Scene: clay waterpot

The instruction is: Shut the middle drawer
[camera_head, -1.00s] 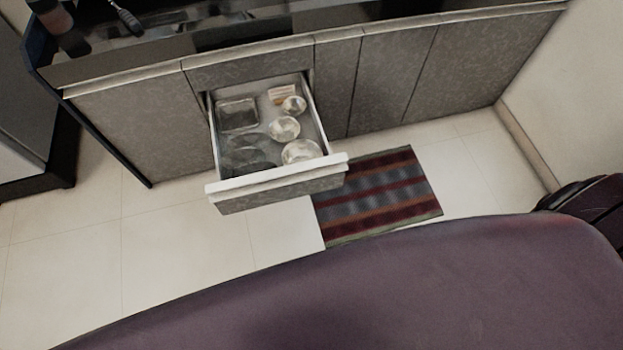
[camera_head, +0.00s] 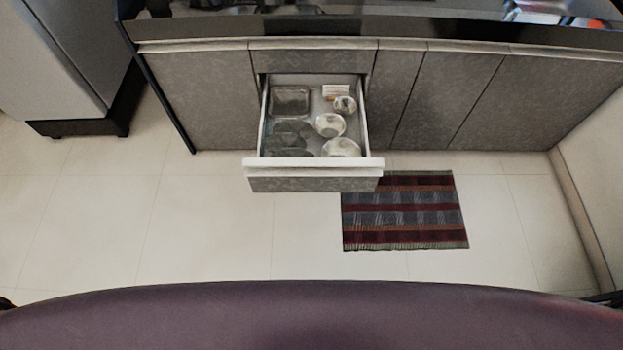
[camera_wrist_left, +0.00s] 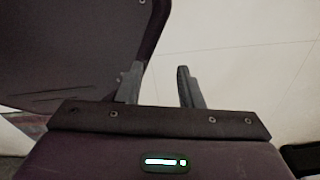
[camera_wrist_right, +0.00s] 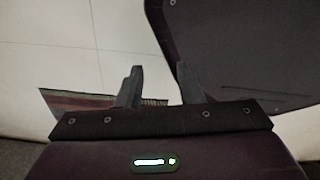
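The middle drawer (camera_head: 312,180) is pulled well out of the grey counter in the head view. Its front has a pale top edge and a grey speckled face. Inside lie a square glass dish (camera_head: 290,100), dark dishes (camera_head: 290,138) and several round bowls (camera_head: 330,125). My left gripper (camera_wrist_left: 158,80) shows open and empty in the left wrist view, over pale floor and beside my own body. My right gripper (camera_wrist_right: 158,82) shows open and empty in the right wrist view. Neither gripper is in the head view, and both are away from the drawer.
A striped rug (camera_head: 405,212) lies on the floor at the drawer's right front. Closed cabinet doors (camera_head: 455,100) flank the drawer. A grey appliance (camera_head: 75,60) stands at the left and a wall (camera_head: 590,170) at the right.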

